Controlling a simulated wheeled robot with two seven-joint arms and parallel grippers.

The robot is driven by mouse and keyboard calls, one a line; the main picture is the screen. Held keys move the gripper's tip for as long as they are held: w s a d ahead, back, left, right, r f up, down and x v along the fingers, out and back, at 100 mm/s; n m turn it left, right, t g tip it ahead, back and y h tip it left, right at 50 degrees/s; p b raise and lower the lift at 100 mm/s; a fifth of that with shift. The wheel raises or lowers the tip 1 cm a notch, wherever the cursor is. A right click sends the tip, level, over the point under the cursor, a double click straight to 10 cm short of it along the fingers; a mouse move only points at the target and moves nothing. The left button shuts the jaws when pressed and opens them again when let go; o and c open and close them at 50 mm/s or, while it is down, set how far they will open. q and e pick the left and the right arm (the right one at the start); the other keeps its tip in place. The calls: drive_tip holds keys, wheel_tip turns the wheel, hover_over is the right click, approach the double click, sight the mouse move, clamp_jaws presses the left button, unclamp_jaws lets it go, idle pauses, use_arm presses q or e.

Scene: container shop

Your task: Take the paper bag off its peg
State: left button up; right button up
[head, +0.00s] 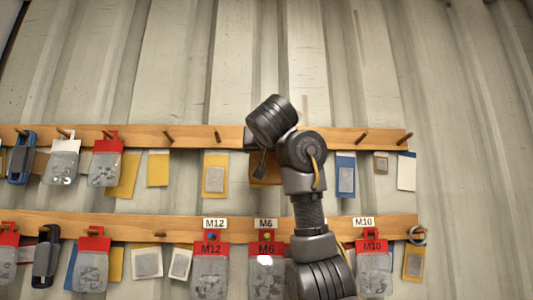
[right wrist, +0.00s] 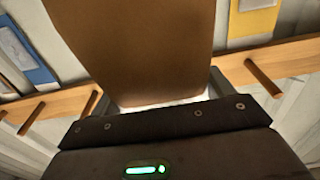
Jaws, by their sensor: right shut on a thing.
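The brown paper bag (right wrist: 135,45) fills the upper middle of the right wrist view, with a pale edge near my gripper. My right gripper (right wrist: 165,101) is shut on that edge of the bag. In the head view my right arm reaches up from below to the upper rail, and the wrist and gripper cover most of the bag. Only a brown patch shows under the gripper there. The bag's own peg is hidden, so I cannot tell whether the bag still hangs on it. My left gripper is not in view.
The upper wooden rail (head: 190,136) has bare pegs on both sides of my gripper. The lower rail (head: 150,229) carries bags labelled M12 (head: 211,270), M6 (head: 267,280) and M10 (head: 373,275). A blue card (head: 345,175) and a yellow card (head: 215,175) are on the wall nearby.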

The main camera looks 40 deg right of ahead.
drive_tip(key=shift+s, duration=0.1)
drive_tip(key=shift+s+a+b, duration=0.3)
drive_tip(key=shift+s+b, duration=0.05)
drive_tip(key=shift+b, duration=0.1)
drive_tip(key=shift+b+v, duration=0.95)
drive_tip(key=shift+v, duration=1.1)
drive_tip(key=shift+w, duration=0.1)
